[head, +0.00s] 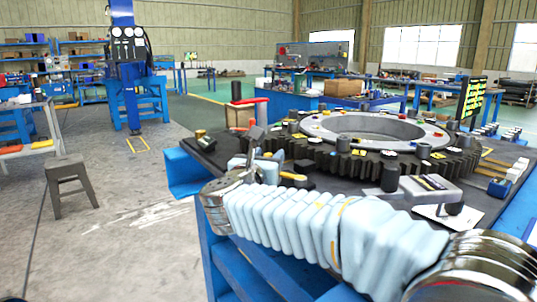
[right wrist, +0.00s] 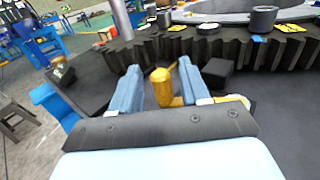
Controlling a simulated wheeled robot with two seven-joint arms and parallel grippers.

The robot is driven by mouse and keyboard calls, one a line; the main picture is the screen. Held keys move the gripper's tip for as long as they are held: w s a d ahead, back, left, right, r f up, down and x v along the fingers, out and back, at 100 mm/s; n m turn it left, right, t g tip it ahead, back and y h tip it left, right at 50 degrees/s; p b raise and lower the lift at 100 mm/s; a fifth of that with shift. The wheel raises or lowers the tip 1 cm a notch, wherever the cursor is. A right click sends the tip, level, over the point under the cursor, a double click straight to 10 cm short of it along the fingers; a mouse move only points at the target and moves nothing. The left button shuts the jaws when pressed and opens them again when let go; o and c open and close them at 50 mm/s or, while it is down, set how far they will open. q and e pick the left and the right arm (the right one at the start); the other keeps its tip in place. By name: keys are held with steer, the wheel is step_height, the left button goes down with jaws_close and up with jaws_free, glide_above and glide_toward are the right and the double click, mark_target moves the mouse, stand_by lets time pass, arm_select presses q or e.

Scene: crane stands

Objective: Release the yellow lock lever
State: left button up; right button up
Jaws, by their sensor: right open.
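The yellow lock lever (right wrist: 161,86) shows in the right wrist view as an upright yellow knob with a rounded top, low in front of the large black gear. Its lower part is partly hidden by my gripper's dark body. My right gripper (right wrist: 160,72) is open, with one blue finger on each side of the lever; gaps show between lever and fingers, and I see no clear contact. In the head view my right gripper (head: 257,163) is at the table's near left part, beside the gear, and a small yellow-orange piece shows by it. My left gripper is not in view.
The large gear (head: 376,163) with a grey ring and small parts on it fills much of the dark-topped table. A red-edged box (head: 246,113) and a dark post stand behind my gripper. A stool (head: 70,184) stands on open floor at left.

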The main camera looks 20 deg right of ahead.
steer(key=shift+w+d, duration=0.3)
steer(key=shift+w, duration=0.2)
jaws_close()
